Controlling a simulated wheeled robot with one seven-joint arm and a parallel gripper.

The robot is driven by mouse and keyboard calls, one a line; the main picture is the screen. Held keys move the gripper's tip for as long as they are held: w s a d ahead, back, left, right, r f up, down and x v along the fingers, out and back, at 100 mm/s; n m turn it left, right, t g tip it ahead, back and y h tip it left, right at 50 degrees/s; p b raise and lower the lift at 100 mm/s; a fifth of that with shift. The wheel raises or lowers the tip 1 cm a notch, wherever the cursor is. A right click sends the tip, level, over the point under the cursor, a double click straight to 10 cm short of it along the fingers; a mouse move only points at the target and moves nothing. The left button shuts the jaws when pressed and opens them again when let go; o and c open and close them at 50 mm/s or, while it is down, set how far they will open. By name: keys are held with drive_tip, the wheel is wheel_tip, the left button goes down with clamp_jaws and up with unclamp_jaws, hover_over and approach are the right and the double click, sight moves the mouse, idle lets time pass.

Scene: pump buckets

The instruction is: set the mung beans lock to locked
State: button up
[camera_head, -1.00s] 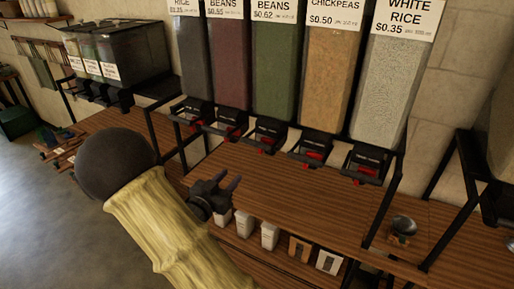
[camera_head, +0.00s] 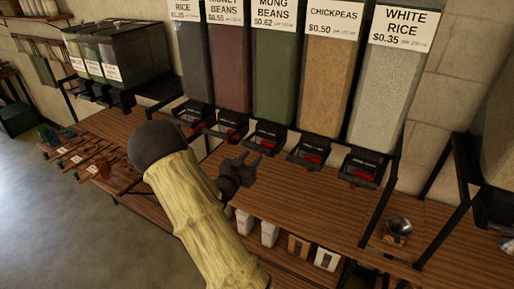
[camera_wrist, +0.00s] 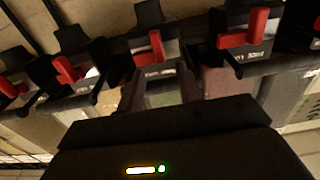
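The mung beans dispenser (camera_head: 275,85) is the tall green column in the middle of the row, with a label on top. Its black outlet with a red lock lever (camera_head: 260,147) is at its foot; the lever is small here. In the wrist view, which looks upside down, a red lever (camera_wrist: 155,48) with an upright arm and a flat arm shows beyond my fingers, with green between them. My gripper (camera_head: 249,160) is open and empty, just in front of and below the mung beans outlet. Its two fingers (camera_wrist: 160,92) stand apart in the wrist view, short of the lever.
Kidney beans (camera_head: 228,70) and chickpeas (camera_head: 330,75) dispensers flank it closely, with similar red levers. White rice (camera_head: 382,85) is at the right. The wooden counter (camera_head: 300,195) below is mostly clear.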

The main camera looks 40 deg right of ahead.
drive_tip(key=p+x, duration=0.1)
drive_tip(key=x, duration=0.3)
drive_tip(key=shift+w+d, duration=0.15)
drive_tip(key=shift+d, duration=0.2)
clamp_jaws()
